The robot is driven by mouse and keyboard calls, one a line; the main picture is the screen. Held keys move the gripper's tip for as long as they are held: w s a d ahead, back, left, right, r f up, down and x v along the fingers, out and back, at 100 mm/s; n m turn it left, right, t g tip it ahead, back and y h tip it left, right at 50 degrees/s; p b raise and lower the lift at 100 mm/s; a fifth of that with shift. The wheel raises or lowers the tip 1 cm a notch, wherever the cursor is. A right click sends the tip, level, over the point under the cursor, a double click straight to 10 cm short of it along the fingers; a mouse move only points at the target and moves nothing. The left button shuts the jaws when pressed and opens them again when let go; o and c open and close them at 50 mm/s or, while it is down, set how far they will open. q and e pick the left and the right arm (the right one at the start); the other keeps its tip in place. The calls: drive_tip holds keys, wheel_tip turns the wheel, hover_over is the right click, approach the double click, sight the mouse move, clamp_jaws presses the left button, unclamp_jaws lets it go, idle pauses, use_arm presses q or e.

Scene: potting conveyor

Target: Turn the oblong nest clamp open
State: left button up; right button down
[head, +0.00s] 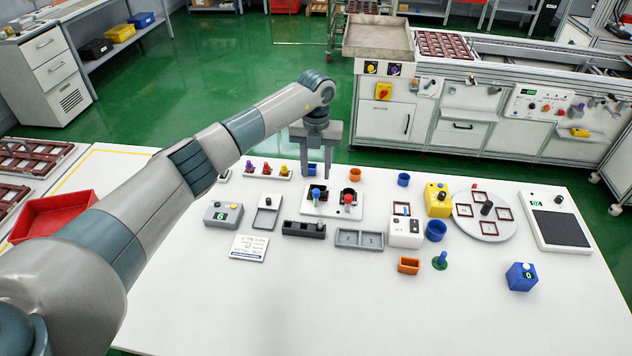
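A white plate (331,213) on the table carries two dark nests side by side. One has a blue-knobbed lever (316,193), the other a red-knobbed lever (348,198). The nests are small here, and I cannot tell which is the oblong one or how its clamp is turned. My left gripper (317,174) points down just above and behind the blue knob. Its two fingers are apart with nothing seen between them; whether they touch the lever I cannot tell. My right gripper is out of view.
A dark slotted block (304,230) and a grey two-part tray (359,240) stand in front of the plate. Purple, red and yellow pieces (268,169) stand behind left. A round white turntable (482,228) is at right. The table front is clear.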

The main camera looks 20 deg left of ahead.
sight(316, 191)
use_arm(q)
wheel_tip(316, 191, down, 6)
drive_tip(key=shift+r+p, duration=0.25)
drive_tip(key=shift+p, duration=0.65)
drive_tip(key=shift+f, duration=0.85)
clamp_jaws()
